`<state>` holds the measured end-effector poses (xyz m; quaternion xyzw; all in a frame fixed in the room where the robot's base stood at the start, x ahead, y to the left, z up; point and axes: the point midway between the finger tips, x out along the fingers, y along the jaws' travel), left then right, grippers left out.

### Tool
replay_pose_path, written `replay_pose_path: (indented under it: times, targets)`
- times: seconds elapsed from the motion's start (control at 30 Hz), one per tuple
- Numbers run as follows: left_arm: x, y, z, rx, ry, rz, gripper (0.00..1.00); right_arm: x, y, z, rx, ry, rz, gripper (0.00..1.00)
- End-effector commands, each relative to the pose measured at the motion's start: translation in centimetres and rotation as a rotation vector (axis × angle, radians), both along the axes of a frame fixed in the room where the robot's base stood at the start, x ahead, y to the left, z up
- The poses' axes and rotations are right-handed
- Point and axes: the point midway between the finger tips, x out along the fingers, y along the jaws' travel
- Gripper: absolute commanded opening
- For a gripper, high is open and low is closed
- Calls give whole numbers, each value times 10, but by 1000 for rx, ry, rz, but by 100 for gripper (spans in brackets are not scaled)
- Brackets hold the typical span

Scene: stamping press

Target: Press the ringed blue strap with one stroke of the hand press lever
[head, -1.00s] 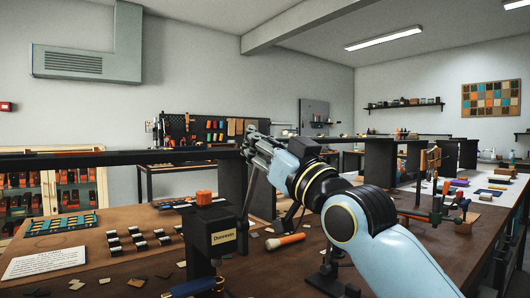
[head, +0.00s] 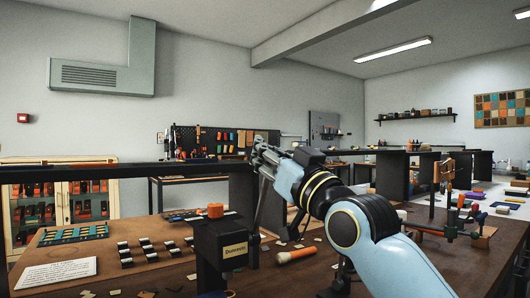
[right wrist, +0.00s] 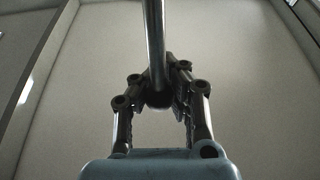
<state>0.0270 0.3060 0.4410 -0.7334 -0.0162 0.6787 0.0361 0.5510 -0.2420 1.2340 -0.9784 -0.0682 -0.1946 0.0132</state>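The black hand press (head: 208,250) with its name label stands on the brown bench, an orange cap on its top. Its lever (head: 261,208) rises steeply behind and to the right of the press body. My right gripper (head: 262,152) is at the lever's upper end. In the right wrist view, the fingers (right wrist: 158,88) close in on both sides of the metal lever rod (right wrist: 155,40) and its dark round knob. The ringed blue strap cannot be made out; the press's foot is cut off by the lower edge. My left gripper is out of view.
A white sheet (head: 57,274), a tray of small pieces (head: 73,233) and several dark blocks (head: 145,252) lie left of the press. An orange-tipped tool (head: 295,256) lies to its right. A long dark rail (head: 100,171) crosses behind.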

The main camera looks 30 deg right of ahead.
Motion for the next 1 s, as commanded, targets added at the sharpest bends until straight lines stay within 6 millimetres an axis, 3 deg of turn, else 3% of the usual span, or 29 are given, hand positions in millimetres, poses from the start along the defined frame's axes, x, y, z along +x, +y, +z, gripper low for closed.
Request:
replay_pose_path:
  times: [0.53, 1.0]
  targets:
    - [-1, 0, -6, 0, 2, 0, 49, 26, 4, 6, 1, 2, -1, 0]
    - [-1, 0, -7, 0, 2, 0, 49, 30, 5, 8, 0, 1, 0, 0]
